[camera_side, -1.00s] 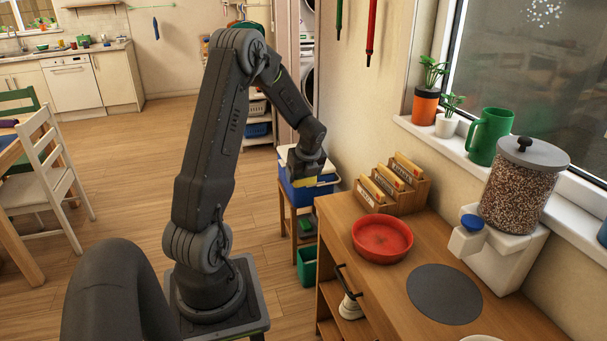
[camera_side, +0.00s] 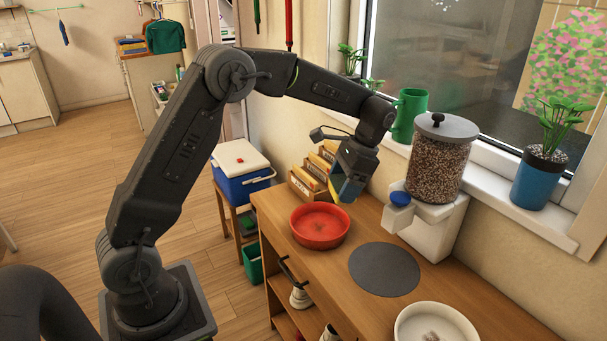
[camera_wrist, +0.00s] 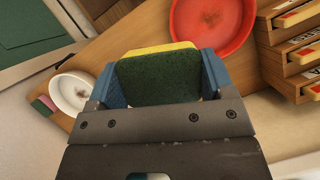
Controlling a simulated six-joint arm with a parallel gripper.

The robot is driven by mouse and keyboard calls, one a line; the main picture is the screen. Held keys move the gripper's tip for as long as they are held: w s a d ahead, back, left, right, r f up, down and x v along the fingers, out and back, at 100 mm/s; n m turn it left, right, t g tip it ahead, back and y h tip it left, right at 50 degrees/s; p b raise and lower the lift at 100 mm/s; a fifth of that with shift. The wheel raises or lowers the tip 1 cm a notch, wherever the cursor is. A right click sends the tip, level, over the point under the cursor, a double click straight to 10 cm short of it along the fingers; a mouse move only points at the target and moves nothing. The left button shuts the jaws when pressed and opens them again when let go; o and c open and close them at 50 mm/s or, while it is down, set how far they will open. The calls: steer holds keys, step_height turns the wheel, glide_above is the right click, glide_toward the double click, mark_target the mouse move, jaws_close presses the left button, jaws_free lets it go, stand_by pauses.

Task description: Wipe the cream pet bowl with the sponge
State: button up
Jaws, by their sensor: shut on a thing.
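My gripper (camera_side: 346,188) is shut on the sponge, which is yellow with a dark green scouring side. The sponge (camera_wrist: 158,78) shows between the blue fingers in the wrist view. In the side view my gripper hangs above the wooden counter, just right of the red bowl and apart from it. The cream pet bowl (camera_side: 436,326) stands at the front right of the counter, with a brownish mark inside, and is partly cut off by the frame. It also shows in the wrist view (camera_wrist: 68,92), well to the left of the sponge.
A red bowl (camera_side: 320,227), with a mark inside, and a dark round mat (camera_side: 384,270) lie on the wooden counter (camera_side: 325,277). The grain dispenser (camera_side: 437,165) and wooden card boxes (camera_side: 312,178) stand along the back. A green mug (camera_side: 408,115) is on the sill.

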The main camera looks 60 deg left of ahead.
steer(key=s+d+f+n+h, duration=0.1)
steer(key=s+d+n+h, duration=0.15)
steer(key=d+n, duration=0.75)
steer(key=n+t+h, duration=0.2)
steer(key=n+h, duration=0.1)
steer(key=n, duration=0.1)
glide_above(426, 339)
step_height(426, 339, down, 10)
steer(key=r, duration=0.1)
steer(key=shift+g+y, duration=0.25)
steer(key=shift+g, duration=0.05)
steer(key=shift+d+f, duration=0.1)
steer(key=shift+f, duration=3.25)
steer(key=shift+d+f, duration=0.35)
steer(key=shift+f, duration=0.3)
steer(key=shift+d, duration=1.5)
steer(key=shift+a, duration=1.95)
step_height(426, 339, up, 8)
steer(key=shift+d, duration=0.15)
steer(key=shift+f, duration=0.15)
